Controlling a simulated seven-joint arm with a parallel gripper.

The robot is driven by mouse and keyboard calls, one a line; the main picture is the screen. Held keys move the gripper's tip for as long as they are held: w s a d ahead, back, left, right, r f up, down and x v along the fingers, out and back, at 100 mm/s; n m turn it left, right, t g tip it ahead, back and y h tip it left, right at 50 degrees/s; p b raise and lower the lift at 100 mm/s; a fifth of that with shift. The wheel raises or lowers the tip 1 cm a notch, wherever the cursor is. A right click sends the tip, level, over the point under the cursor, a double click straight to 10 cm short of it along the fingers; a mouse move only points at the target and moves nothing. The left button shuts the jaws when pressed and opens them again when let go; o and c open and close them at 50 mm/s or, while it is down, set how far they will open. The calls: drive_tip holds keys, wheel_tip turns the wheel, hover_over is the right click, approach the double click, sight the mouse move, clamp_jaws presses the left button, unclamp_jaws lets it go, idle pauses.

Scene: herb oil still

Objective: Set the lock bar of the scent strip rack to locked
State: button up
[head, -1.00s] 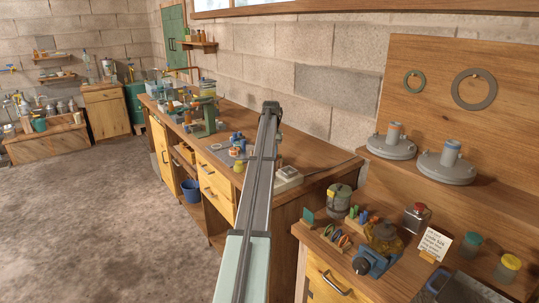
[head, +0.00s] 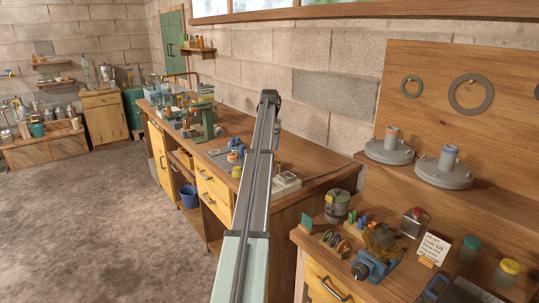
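I cannot make out the scent strip rack or its lock bar for certain. A small holder with coloured upright pieces (head: 337,241) stands on the near right bench, and a few small coloured pegs (head: 357,219) stand behind it. Either could be part of the rack, but they are too small to tell. No lock bar position can be read. A long grey rail of my own body rises through the middle of the view and hides part of the long bench. My gripper is not in view.
The near right bench (head: 309,243) carries a metal canister (head: 337,206), a blue device (head: 374,268), a written card (head: 435,247) and lidded jars (head: 507,272). Two grey flanged lids (head: 388,150) (head: 443,172) sit on the shelf behind. The floor (head: 90,225) at left is clear.

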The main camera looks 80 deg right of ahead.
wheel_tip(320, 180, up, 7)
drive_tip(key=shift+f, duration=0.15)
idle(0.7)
